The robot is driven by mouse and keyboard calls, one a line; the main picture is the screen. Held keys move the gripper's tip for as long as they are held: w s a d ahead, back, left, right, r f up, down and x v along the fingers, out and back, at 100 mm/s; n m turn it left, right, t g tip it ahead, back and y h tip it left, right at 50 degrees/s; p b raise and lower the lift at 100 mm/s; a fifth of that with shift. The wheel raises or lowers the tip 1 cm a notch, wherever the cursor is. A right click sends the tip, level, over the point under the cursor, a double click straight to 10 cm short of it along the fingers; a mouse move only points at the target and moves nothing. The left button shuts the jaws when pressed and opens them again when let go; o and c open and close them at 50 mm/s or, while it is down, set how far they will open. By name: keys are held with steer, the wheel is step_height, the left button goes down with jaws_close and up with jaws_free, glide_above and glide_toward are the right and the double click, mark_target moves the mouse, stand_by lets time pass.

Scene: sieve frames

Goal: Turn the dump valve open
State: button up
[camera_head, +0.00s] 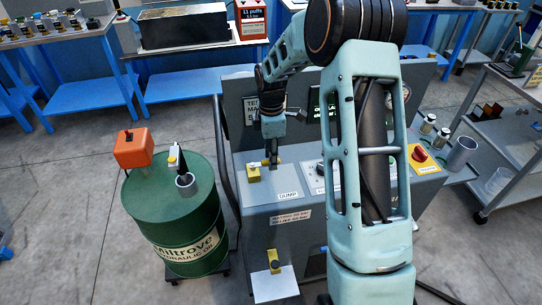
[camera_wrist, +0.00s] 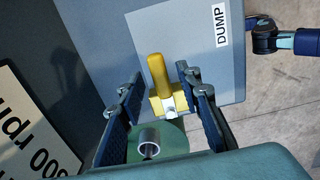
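The dump valve's yellow handle (camera_wrist: 158,76) points up the picture in the wrist view, with a yellow base and a small silver fitting at its lower end. It sits on a pale panel by the DUMP label (camera_wrist: 221,26). In the head view the yellow valve (camera_head: 253,174) is at the left end of the grey bench top, left of its label (camera_head: 288,195). My gripper (camera_wrist: 160,78) is open, with one finger on each side of the handle and a visible gap on both sides. In the head view my gripper (camera_head: 272,158) is beside the valve and partly hides it.
A green oil drum (camera_head: 170,217) with an orange box (camera_head: 133,148) and a grey cup (camera_head: 186,184) stands left of the bench. A red knob (camera_head: 420,154) on a yellow plate is at the bench's right. A yellow fitting (camera_head: 274,265) sits low on the front.

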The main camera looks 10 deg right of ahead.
jaws_close()
stand_by(0.3)
